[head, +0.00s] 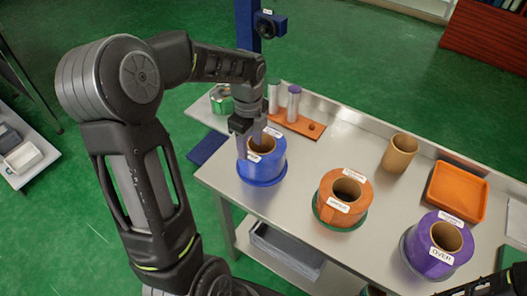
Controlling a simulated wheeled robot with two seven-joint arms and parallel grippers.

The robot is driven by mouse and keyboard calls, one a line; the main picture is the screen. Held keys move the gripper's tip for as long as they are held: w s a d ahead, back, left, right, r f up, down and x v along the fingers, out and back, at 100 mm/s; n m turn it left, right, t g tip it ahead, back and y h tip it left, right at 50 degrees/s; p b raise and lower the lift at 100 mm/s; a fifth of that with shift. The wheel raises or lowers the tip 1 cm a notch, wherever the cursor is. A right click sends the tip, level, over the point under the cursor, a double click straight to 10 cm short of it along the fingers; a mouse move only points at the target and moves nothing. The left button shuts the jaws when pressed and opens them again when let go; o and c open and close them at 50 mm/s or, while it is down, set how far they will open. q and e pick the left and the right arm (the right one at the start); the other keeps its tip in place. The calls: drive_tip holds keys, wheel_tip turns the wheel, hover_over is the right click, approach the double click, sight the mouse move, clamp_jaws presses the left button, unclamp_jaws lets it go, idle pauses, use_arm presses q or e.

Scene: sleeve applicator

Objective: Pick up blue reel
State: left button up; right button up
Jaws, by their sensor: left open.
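The blue reel (264,172) stands upright on the left end of the metal table, with a white label on it and a brown core opening at its top. My left gripper (249,144) points down over the reel's top left side, with its fingers apart and nothing visible between them. The fingers overlap the reel's rim in the picture, and I cannot tell if they touch it. Only a dark part of my right arm shows at the lower right corner; its gripper does not show clearly.
An orange reel (333,212) and a purple reel (426,261) stand to the right on the table (300,170). Behind are an orange board (306,127) with cylinders, a brown tube (398,156) and an orange tray (458,193). A blue post (244,25) rises behind my left arm.

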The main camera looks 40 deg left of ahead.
sight(251, 156)
use_arm(q)
drive_tip(key=shift+f, duration=1.35)
drive_tip(key=f, duration=0.2)
drive_tip(key=f+p, duration=0.1)
drive_tip(key=f, duration=0.1)
drive_tip(key=shift+s+d+f+p, duration=0.1)
drive_tip(key=shift+s+d+p, duration=0.1)
drive_tip(key=shift+p, duration=0.1)
drive_tip(key=shift+f, duration=0.55)
drive_tip(key=shift+c, duration=0.3)
clamp_jaws()
